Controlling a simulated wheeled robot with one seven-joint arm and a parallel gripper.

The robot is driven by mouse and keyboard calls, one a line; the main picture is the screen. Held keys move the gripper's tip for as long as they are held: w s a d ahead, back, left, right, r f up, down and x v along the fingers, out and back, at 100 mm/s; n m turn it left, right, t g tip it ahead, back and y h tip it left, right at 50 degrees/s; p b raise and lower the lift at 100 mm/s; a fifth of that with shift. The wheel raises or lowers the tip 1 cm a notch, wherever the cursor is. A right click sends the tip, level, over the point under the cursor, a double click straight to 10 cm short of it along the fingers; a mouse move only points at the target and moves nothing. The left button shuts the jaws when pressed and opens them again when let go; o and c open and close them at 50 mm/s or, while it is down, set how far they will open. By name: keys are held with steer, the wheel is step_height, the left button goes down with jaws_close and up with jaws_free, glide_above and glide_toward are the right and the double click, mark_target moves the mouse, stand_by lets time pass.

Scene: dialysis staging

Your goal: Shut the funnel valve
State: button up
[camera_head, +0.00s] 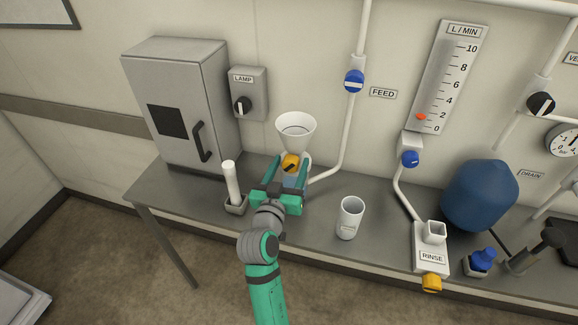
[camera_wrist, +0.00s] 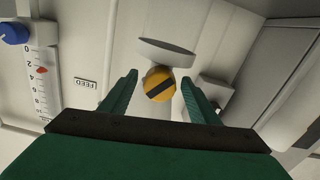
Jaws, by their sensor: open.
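The white funnel (camera_head: 296,131) stands above the bench near the wall. Its valve is a round yellow knob (camera_head: 290,163) with a dark bar, just below the funnel. In the wrist view the yellow knob (camera_wrist: 159,84) sits between my fingers, with its dark bar tilted slightly from level; the funnel (camera_wrist: 166,52) shows beyond it. My gripper (camera_head: 287,172) is open, with one green finger on each side of the knob. In the wrist view my gripper (camera_wrist: 160,92) shows gaps between both fingers and the knob. The funnel's lower part is partly hidden by my gripper.
A white cylinder in a holder (camera_head: 231,182) stands close left of my gripper. A white cup (camera_head: 350,217) stands to the right. The FEED pipe with a blue valve (camera_head: 354,81) and a grey cabinet (camera_head: 177,100) flank the funnel. The bench front (camera_head: 310,240) is clear.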

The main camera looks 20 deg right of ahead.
steer(key=c, duration=1.1)
steer(key=shift+o, duration=0.2)
steer(key=shift+m, duration=1.5)
steer(key=o, duration=1.1)
steer(key=shift+c, duration=0.2)
steer(key=shift+s+a, duration=0.1)
steer(key=shift+s, duration=0.05)
steer(key=v, duration=1)
steer(key=shift+s+a, duration=0.2)
